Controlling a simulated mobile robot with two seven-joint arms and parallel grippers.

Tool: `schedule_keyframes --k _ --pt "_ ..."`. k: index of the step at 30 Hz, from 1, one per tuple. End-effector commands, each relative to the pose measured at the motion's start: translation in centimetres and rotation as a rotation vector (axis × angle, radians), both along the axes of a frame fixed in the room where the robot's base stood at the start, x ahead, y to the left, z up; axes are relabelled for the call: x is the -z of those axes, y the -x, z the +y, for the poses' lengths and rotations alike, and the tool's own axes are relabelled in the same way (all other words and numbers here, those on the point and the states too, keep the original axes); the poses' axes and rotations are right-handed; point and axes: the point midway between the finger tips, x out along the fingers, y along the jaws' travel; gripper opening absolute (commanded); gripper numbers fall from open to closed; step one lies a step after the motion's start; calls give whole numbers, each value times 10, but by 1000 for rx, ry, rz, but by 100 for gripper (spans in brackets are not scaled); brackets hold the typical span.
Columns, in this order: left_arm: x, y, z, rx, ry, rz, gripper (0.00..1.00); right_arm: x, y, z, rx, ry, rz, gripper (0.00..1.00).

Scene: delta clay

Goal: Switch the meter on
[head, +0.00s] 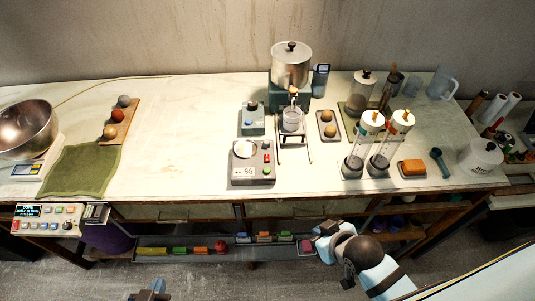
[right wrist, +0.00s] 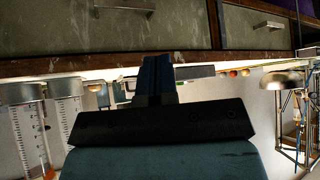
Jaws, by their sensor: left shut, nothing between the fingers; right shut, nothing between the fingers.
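A grey meter-like box (head: 252,163) stands at the front middle of the bench in the head view. It has a round pale dial, a small display with dark figures, and a dark knob, a red button and a green button on its right side. I cannot tell its switch state. A smaller teal box with a dial (head: 252,119) stands behind it. My right gripper (head: 319,233) is shut and empty, in front of the bench edge and right of the grey box. Its closed fingers show in the right wrist view (right wrist: 156,72). My left gripper (head: 150,291) is shut and empty, low at the bottom edge.
A metal pot on a stand (head: 291,66) is behind the boxes. Tall clear cylinders (head: 364,145) stand to the right. A green cloth (head: 80,170) and a lit control panel (head: 46,218) are left.

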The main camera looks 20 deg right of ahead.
Motion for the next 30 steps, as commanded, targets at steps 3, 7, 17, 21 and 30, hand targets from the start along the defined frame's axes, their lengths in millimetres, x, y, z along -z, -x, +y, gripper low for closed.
schedule_keyframes --k 3,7,17,21,30 --pt "2 0 0 -1 1 1 0 -26 7 -10 21 23 112 0" --pt "4 0 0 0 1 2 0 -50 12 -13 38 26 225 0" --pt "5 1 -1 3 2 5 0 -84 -35 40 12 -100 398 0" --pt "5 1 -1 3 1 4 0 -92 -71 69 -1 -146 447 0" --pt "5 1 -1 3 1 3 0 -119 -158 100 97 -126 603 0"
